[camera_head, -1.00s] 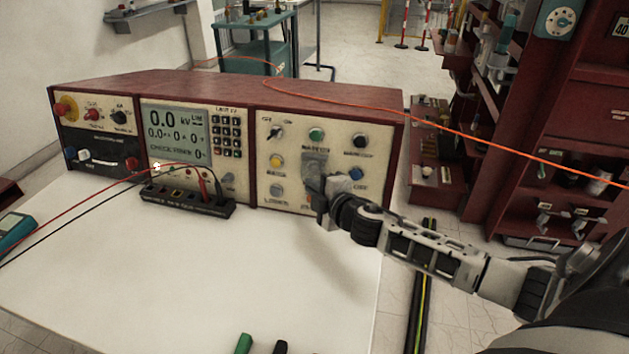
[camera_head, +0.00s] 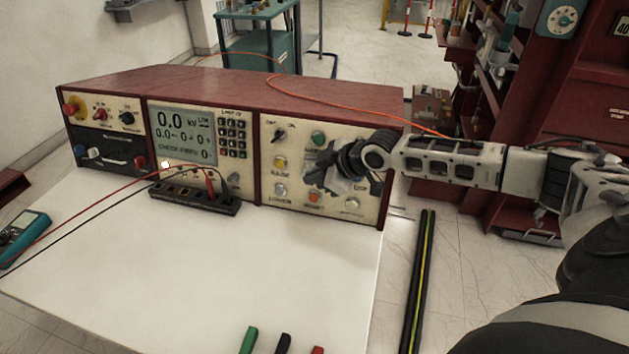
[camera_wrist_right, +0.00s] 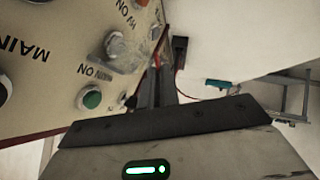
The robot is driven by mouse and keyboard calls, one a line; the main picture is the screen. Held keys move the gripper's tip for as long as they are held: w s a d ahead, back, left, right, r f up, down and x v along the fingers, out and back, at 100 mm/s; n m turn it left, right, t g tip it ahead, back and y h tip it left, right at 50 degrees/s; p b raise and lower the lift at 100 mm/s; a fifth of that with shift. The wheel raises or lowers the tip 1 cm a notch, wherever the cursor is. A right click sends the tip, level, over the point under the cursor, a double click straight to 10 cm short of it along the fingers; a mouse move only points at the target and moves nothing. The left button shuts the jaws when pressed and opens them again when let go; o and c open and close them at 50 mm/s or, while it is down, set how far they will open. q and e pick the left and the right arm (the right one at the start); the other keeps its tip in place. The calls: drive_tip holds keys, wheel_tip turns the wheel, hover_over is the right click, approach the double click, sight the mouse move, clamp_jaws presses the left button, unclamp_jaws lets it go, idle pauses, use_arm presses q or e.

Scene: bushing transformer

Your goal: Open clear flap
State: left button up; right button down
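The clear flap (camera_wrist_right: 124,50) shows in the right wrist view as a smudged see-through cover on the cream control panel, near the "HV ON" lettering. In the head view my right gripper (camera_head: 322,166) is at the panel, over the flap's area, and hides most of it. Its dark fingers are seen nearly edge-on, with a dark finger (camera_wrist_right: 163,85) close below the flap in the wrist view. I cannot tell finger opening, contact with the flap, or the flap's angle. My left gripper is not in view.
The red-topped console (camera_head: 235,92) stands on the white table (camera_head: 200,280). A green button (camera_head: 318,138) and orange button (camera_head: 314,197) flank the flap area. A black terminal strip (camera_head: 193,194) with leads lies before the console. An orange cable (camera_head: 345,115) crosses its top.

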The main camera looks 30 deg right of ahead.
drive_tip(key=r+g+y, duration=0.1)
drive_tip(key=r+m+g+y+b, duration=0.1)
drive_tip(key=w+d+r+m+g+y+b, duration=0.1)
drive_tip(key=shift+w+d+r+m+g+y+b, duration=0.25)
drive_tip(key=shift+r+m+g+y+b, duration=0.15)
drive_tip(key=shift+m+y, duration=0.25)
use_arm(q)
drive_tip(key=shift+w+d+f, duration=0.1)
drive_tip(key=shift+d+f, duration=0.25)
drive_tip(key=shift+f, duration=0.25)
use_arm(e)
drive_tip(key=shift+d+r, duration=0.1)
drive_tip(key=shift+g+y, duration=0.25)
drive_tip(key=shift+g, duration=0.05)
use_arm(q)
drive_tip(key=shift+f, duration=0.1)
use_arm(e)
drive_tip(key=c, duration=1.6)
unclamp_jaws()
drive_tip(key=shift+c, duration=0.2)
